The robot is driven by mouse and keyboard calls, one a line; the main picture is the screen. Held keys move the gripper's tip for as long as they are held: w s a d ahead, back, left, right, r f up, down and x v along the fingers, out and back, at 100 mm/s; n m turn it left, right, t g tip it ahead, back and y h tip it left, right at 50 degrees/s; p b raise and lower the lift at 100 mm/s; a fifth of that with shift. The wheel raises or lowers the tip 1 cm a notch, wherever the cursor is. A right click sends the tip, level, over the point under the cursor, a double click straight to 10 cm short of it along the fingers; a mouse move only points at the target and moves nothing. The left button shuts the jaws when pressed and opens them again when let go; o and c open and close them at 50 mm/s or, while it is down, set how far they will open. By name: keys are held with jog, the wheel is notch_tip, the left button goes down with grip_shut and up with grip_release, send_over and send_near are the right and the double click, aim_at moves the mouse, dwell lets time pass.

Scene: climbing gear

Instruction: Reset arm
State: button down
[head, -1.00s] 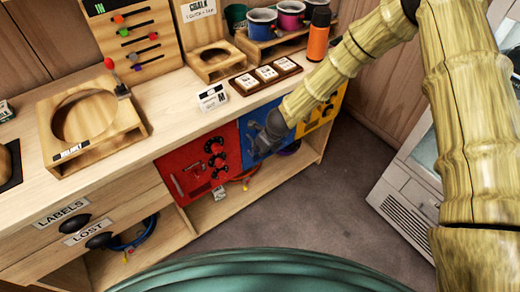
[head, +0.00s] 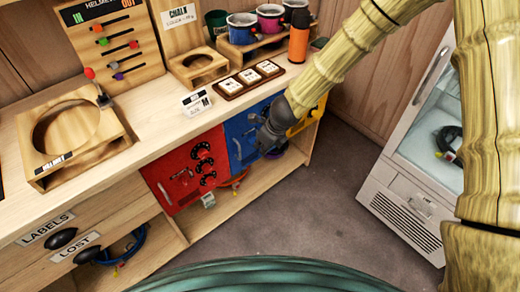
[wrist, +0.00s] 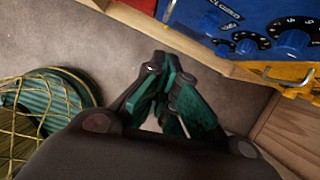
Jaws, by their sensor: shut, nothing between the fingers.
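My arm comes down from the upper right in the head view and ends at my dark gripper (head: 272,138), in front of the blue locker door. In the wrist view my gripper (wrist: 165,80) has its green-padded fingers together, with nothing between them. The fingertips point over bare grey floor, beside the wooden shelf edge. The gripper appears apart from the blue panel (wrist: 250,25) and its dials. In the head view the gripper hides part of the blue door (head: 238,130).
A red door (head: 185,170) with dials is left of the blue one. A yellow door (head: 308,117) is right. The counter holds a round-holed wooden stand (head: 35,165), chalk pots and an orange bottle (head: 299,38). A white glass-fronted cabinet (head: 400,205) stands right. Floor between is clear.

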jog(key=shift+d+r, duration=0.1)
jog(key=shift+r, duration=0.15)
jog(key=shift+s, duration=0.15)
jog(key=s+d+f+n+g+h, duration=0.1)
jog(key=s+d+f+n+h, duration=0.1)
jog(key=s+d+f+n, duration=0.55)
jog(key=s+d+f+n+g+h, duration=0.1)
jog(key=s+d+f+n, duration=0.45)
jog(key=s+f, duration=0.4)
jog(key=s+d+f+n, duration=0.1)
jog(key=s+d+n, duration=0.1)
jog(key=s+n, duration=0.4)
jog(key=s+d+f+n+g, duration=0.1)
jog(key=s+d+f+n, duration=0.1)
jog(key=s+n, duration=0.5)
jog(key=s+d, duration=0.1)
jog(key=s, duration=0.5)
jog(key=shift+s+d, duration=0.3)
jog(key=shift+s, duration=0.1)
